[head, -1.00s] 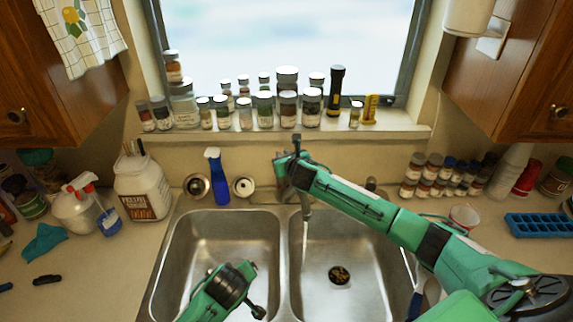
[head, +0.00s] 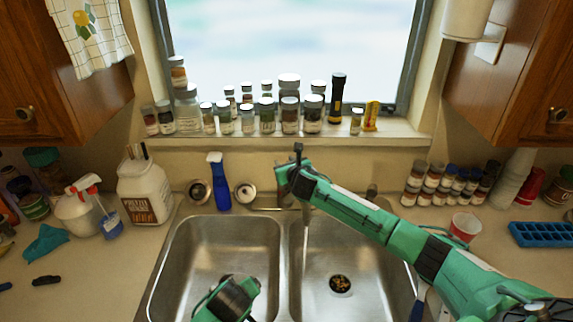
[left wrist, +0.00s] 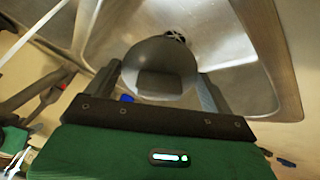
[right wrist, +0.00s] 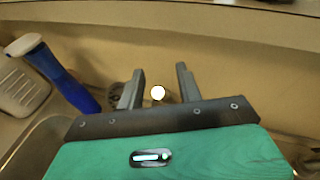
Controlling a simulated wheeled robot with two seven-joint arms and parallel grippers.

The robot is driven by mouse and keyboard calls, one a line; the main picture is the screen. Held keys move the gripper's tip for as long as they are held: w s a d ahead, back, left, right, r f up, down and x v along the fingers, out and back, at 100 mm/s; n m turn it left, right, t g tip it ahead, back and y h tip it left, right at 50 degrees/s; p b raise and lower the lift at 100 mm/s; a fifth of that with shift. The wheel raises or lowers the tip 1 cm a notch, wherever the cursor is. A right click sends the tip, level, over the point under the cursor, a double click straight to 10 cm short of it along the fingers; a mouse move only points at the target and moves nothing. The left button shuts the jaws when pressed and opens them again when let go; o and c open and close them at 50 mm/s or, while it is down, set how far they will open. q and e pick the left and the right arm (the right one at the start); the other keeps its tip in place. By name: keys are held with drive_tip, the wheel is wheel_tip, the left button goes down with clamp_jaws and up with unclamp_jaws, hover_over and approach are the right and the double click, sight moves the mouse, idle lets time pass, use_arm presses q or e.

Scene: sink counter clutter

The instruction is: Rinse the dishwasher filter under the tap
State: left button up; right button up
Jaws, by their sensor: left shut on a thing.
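In the left wrist view my left gripper (left wrist: 158,88) is shut on a grey rounded piece, which I take to be the dishwasher filter (left wrist: 152,55). It is above a sink basin. In the head view my left arm shows at the bottom edge over the left basin, and the filter cannot be made out. The tap (head: 306,214) is partly hidden behind my right arm, and a thin water stream (head: 305,250) falls into the right basin. My right gripper (right wrist: 158,82) has its fingers apart behind the sink near the tap.
The steel double sink (head: 284,270) has a drain (head: 340,285) in the right basin. A red cup (head: 465,226) stands right of the sink. Several jars line the sill (head: 270,142).

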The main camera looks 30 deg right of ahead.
drive_tip(key=shift+s, duration=0.1)
use_arm(q)
wheel_tip(320, 180, down, 4)
drive_tip(key=b, duration=0.4)
use_arm(e)
drive_tip(key=v, duration=1)
drive_tip(key=shift+s+f, duration=0.1)
drive_tip(key=shift+f, duration=0.05)
use_arm(q)
drive_tip(key=shift+f, duration=0.15)
use_arm(e)
drive_tip(key=shift+v, duration=0.85)
